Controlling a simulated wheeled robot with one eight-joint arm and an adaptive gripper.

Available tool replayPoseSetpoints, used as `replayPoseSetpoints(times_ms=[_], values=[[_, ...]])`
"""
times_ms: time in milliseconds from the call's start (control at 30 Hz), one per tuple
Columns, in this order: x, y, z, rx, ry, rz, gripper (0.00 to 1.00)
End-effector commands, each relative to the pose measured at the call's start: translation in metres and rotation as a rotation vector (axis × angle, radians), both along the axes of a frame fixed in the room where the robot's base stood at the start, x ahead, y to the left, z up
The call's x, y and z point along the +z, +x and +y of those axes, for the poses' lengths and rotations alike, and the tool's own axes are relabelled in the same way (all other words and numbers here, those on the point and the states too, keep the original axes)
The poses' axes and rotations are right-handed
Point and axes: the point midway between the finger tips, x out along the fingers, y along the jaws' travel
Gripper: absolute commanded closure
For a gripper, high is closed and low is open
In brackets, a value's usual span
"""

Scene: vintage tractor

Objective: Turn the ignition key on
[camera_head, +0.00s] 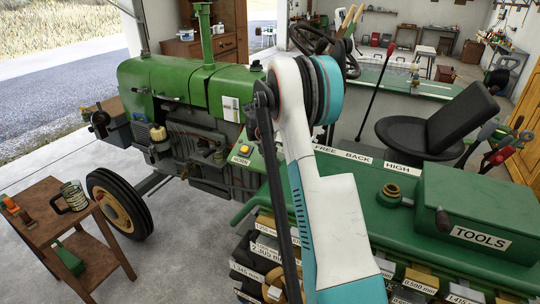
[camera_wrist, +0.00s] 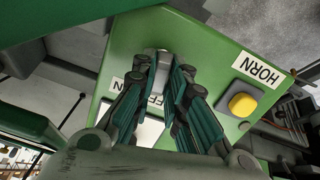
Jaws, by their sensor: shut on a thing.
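In the wrist view my gripper (camera_wrist: 165,78) has both fingers closed around a small grey key-like piece (camera_wrist: 158,57) on a green panel (camera_wrist: 215,50). I take this piece to be the ignition key. The fingers cover most of it, and its turn angle cannot be told. A white label (camera_wrist: 152,100) beside it is partly hidden by the fingers, with only some letters showing. In the head view my arm hides the gripper and the key; the green panel shows only at its edge near the HORN label (camera_head: 240,161).
A yellow button (camera_wrist: 242,104) sits on the same panel, right of my gripper. In the head view the green tractor (camera_head: 170,80) fills the middle. A steering wheel (camera_head: 322,42), a black seat (camera_head: 445,125), a tools box (camera_head: 475,205) and a wooden side table (camera_head: 45,205) stand around.

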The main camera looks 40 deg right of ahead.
Motion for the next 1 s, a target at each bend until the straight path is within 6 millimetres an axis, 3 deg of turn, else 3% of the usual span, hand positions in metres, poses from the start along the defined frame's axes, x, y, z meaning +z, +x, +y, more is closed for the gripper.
replayPoseSetpoints(times_ms=[500,1000], values=[[-0.0007,-0.0007,-0.0002,-0.388,0.078,-0.191,1.00],[0.0004,-0.0009,-0.0002,-0.562,0.114,-0.277,1.00]])
